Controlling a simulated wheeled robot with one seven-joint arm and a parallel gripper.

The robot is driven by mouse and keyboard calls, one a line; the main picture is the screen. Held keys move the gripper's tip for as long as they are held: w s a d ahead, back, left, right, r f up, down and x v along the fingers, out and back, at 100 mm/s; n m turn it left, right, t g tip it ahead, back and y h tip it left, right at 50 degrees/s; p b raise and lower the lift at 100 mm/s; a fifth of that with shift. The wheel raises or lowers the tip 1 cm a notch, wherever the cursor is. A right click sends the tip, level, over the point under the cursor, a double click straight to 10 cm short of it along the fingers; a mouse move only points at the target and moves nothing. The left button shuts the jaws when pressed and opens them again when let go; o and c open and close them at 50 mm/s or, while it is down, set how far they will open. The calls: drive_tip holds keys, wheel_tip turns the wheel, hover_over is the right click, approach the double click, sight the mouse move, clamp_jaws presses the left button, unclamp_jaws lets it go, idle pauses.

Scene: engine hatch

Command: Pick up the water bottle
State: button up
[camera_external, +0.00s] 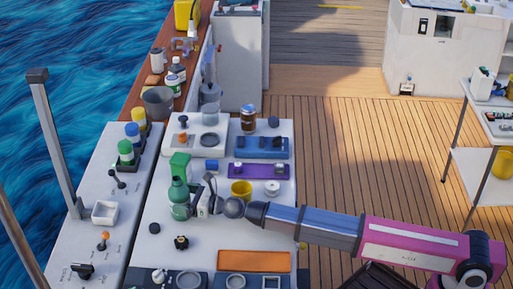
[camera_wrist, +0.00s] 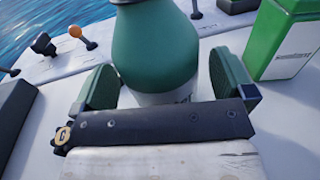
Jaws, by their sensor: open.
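The water bottle (camera_external: 179,200) is green with a rounded shoulder and stands upright on the white counter. In the wrist view the bottle (camera_wrist: 155,45) fills the middle, with a pale band low on its body. My gripper (camera_external: 200,204) is at the bottle's right side in the external view. In the wrist view my gripper (camera_wrist: 163,85) is open, with one dark green finger pad on each side of the bottle. Small gaps seem to show between the pads and the bottle. The bottle's top is cut off in the wrist view.
A green and white box (camera_wrist: 285,40) stands close on the right in the wrist view; it is behind the bottle in the external view (camera_external: 181,163). A yellow cup (camera_external: 241,190) stands near my wrist. Knobs and a small black-and-orange item (camera_external: 181,243) sit around the counter.

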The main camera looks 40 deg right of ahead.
drive_tip(key=shift+w+a, duration=0.3)
drive_tip(key=shift+w, duration=0.2)
drive_tip(key=c, duration=1.1)
drive_tip(key=shift+r, duration=0.25)
